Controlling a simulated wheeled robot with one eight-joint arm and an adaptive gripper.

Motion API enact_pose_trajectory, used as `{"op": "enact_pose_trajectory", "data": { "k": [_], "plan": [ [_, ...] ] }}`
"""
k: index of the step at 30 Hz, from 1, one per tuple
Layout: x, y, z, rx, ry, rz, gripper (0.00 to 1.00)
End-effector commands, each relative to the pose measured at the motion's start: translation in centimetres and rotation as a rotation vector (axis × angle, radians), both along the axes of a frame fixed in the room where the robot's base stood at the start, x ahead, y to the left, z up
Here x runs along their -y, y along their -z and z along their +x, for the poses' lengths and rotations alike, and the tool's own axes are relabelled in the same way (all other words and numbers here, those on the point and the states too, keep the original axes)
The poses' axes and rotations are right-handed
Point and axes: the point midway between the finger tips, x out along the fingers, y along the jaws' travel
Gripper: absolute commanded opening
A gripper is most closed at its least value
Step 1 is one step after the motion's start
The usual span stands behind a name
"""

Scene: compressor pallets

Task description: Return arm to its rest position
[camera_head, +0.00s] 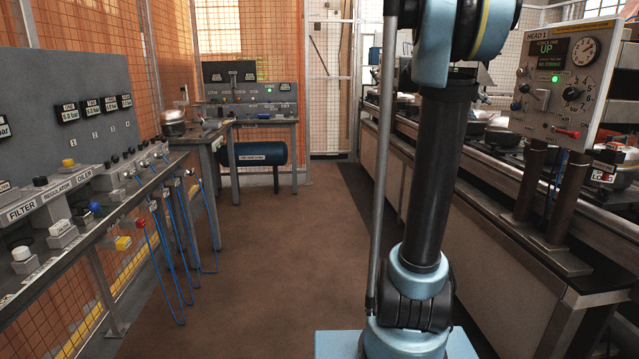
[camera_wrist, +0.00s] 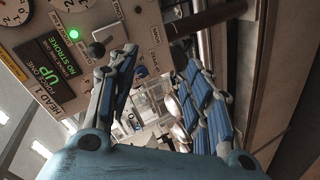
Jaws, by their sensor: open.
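My gripper (camera_wrist: 160,60) shows in the wrist view with its two blue-padded fingers spread apart and nothing between them. Its left finger lies in front of the edge of the HEAD 1 control panel (camera_wrist: 75,22); I cannot tell whether they touch. In the head view my arm (camera_head: 430,180) stands upright in the right half, and its upper part runs out of the top of the picture. My gripper is outside the head view. The same panel (camera_head: 555,85) stands at the right there, with a green light, a gauge and a display reading UP.
A long bench (camera_head: 480,225) with a conveyor runs along the right side, with brown posts (camera_head: 567,200) under the panel. A bench with valves (camera_head: 95,215) and hanging blue hoses lines the left. A dark blue tank (camera_head: 255,154) sits at the back. The brown floor (camera_head: 260,270) between is clear.

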Motion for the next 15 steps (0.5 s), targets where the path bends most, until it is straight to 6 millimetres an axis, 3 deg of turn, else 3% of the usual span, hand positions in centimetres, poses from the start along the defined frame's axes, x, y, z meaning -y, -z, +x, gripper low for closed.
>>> {"op": "enact_pose_trajectory", "data": {
  "k": [1, 15],
  "plan": [
    [-1.4, 1.6, -1.6, -0.007, -0.012, 0.046, 0.46],
    [-13.7, 17.0, -14.2, -0.094, -0.154, 0.489, 0.46]
  ]
}}
